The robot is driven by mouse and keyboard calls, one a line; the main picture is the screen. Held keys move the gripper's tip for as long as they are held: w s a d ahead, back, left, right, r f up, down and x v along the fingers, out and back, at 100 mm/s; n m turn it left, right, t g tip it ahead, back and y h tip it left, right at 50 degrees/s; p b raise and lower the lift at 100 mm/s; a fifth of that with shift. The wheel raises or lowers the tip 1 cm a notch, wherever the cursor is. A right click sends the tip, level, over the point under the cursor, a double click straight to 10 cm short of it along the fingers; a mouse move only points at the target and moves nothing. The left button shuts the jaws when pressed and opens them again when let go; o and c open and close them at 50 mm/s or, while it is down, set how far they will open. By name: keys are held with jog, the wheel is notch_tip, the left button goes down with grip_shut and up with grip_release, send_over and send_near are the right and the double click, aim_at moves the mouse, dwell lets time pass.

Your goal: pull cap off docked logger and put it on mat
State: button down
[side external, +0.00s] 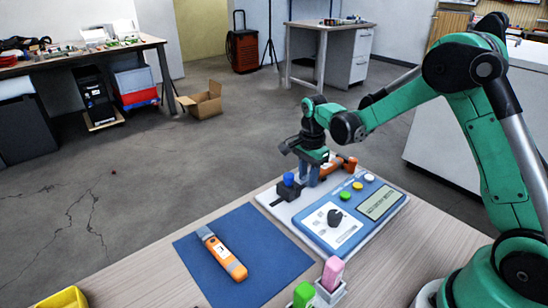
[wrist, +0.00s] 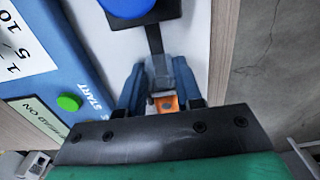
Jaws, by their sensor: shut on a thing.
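My gripper (side external: 309,178) is low over the white dock board, pointing down. In the wrist view its blue fingers (wrist: 160,88) are closed on the grey cap (wrist: 184,76). The orange docked logger (wrist: 167,103) shows between the fingers, right by the cap. In the side view the docked logger (side external: 331,168) lies just right of the fingers, partly hidden by them. I cannot tell whether cap and logger are still joined. The blue mat (side external: 270,243) lies at the front left, with another orange logger (side external: 226,256) with a grey end lying on it.
A blue knob (side external: 289,180) on a black block stands left of my gripper. A blue control panel (side external: 312,233) with a dial, coloured buttons and a display is in front. Pink (side external: 333,272) and green (side external: 304,294) items stand at the front edge. The mat's right side is clear.

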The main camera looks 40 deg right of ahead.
jog(key=shift+a, duration=1.1)
dwell(0.5)
jog(key=shift+r, duration=2.8)
jog(key=shift+r, duration=0.1)
